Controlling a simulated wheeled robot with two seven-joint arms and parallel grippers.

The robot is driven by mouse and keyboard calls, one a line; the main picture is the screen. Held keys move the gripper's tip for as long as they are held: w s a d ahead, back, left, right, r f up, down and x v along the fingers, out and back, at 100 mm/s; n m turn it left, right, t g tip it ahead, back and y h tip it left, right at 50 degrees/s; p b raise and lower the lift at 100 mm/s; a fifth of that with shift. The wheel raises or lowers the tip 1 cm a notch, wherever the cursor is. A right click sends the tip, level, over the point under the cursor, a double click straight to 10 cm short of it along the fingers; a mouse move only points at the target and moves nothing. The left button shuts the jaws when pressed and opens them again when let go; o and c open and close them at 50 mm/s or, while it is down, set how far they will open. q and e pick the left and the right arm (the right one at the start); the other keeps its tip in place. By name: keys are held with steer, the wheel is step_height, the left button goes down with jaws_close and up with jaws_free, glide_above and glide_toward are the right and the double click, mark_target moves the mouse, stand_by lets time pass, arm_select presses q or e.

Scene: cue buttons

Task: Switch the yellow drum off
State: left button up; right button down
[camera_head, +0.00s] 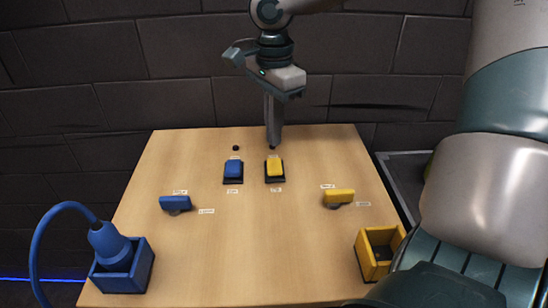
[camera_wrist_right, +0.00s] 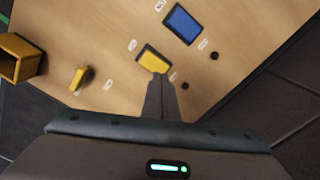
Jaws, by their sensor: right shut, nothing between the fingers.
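A yellow button (camera_head: 275,167) in a dark frame sits on the table, also in the right wrist view (camera_wrist_right: 154,59). A yellow bar-shaped handle (camera_head: 339,196) on a dark round base stands nearer and to its right, with small labels around it; it also shows in the wrist view (camera_wrist_right: 79,79). I cannot tell for sure which yellow part is the drum. My right gripper (camera_head: 272,146) points down at the far edge of the yellow button, shut and empty; its fingertips (camera_wrist_right: 161,77) overlap the button's edge in the wrist view. Contact cannot be told. My left gripper is not in view.
A blue button (camera_head: 233,168) stands left of the yellow one, a blue handle (camera_head: 175,203) nearer left. A blue box (camera_head: 136,275) holds a blue plug (camera_head: 108,244) with a cable. An open yellow box (camera_head: 372,262) stands front right. The table's (camera_head: 230,260) front middle is clear.

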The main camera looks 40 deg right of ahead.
steer(key=shift+r+p, duration=0.45)
steer(key=shift+r, duration=0.65)
